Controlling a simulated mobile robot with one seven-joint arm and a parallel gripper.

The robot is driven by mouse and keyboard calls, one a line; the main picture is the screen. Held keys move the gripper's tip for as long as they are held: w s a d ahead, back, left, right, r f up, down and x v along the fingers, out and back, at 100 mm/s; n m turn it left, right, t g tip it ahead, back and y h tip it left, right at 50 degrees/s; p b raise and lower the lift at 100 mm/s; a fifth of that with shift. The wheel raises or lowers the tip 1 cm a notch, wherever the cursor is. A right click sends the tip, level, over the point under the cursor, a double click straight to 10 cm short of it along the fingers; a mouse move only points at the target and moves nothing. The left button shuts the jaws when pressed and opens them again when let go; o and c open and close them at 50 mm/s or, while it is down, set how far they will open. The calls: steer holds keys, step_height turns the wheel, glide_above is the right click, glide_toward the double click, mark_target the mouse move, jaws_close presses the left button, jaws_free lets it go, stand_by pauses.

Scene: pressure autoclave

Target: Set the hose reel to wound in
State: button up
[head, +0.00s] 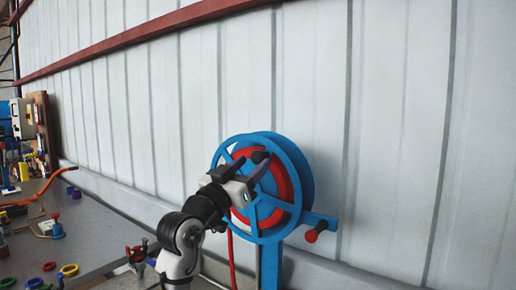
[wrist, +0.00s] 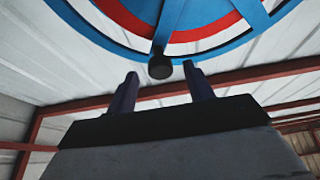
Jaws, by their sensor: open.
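The hose reel (head: 306,165) is a blue spoked wheel with red hose wound inside it, standing before the pale panelled wall. In the head view my gripper (head: 256,166) is in front of the reel's face and hides part of its spokes. In the wrist view the reel (wrist: 220,38) fills the top. A black knob (wrist: 160,68) sticks out from a spoke. My gripper (wrist: 162,82) is open, its two dark fingers apart. The knob shows between and just beyond the fingertips; I cannot tell if they touch it. Nothing is held.
A blue arm with a red knob (head: 311,236) sticks out at the reel's lower right. A red hose (head: 231,252) hangs below the reel. A grey bench (head: 100,232) with several coloured rings and valves lies to the left. Room right of the reel is clear.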

mark_target(256, 160)
steer(key=shift+p+x, duration=0.55)
steer(key=shift+x, duration=1.35)
jaws_close()
